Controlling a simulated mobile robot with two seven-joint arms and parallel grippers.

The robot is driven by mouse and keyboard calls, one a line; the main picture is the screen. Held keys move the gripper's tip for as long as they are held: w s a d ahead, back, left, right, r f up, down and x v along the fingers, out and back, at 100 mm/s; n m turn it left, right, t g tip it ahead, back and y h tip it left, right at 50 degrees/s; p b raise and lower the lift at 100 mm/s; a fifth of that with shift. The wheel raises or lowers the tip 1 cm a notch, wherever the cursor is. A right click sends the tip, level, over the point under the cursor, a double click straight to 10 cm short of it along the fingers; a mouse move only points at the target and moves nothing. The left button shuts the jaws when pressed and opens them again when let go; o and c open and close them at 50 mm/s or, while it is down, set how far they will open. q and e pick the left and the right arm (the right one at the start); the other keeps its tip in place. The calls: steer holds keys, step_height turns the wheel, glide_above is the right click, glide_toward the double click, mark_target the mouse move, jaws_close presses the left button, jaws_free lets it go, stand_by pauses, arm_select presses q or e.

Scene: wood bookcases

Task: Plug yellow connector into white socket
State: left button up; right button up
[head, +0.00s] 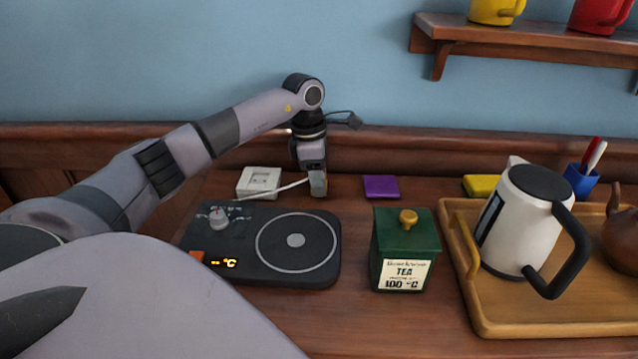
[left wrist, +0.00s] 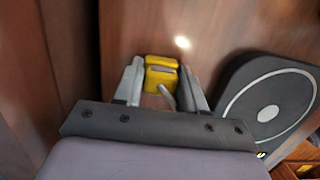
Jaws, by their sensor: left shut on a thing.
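My left gripper (head: 318,188) is shut on the yellow connector, pointing down near the back of the table. The yellow connector (left wrist: 161,76) shows between the two fingers in the left wrist view, with a pale cable running from it. In the head view the connector is mostly hidden by the fingers. The white socket (head: 259,181) sits on the table to the left of the gripper, behind the hot plate, apart from the connector. The socket does not show in the left wrist view. My right gripper is not in view.
A black hot plate (head: 262,270) lies in front of the gripper. A green tea tin (head: 405,245) and a purple pad (head: 381,187) are to the right. A wooden tray (head: 490,325) holds a white kettle (head: 520,225). The wall is close behind.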

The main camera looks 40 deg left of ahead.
arm_select(q)
steer(key=shift+r, duration=0.1)
step_height(320, 180, up, 20)
steer(key=p, duration=0.2)
stand_by(0.6)
steer(key=s+a+f, duration=0.8)
steer(key=a+f, duration=0.2)
steer(key=f, duration=0.1)
steer(key=shift+a+f, duration=0.15)
steer(key=shift+f, duration=0.1)
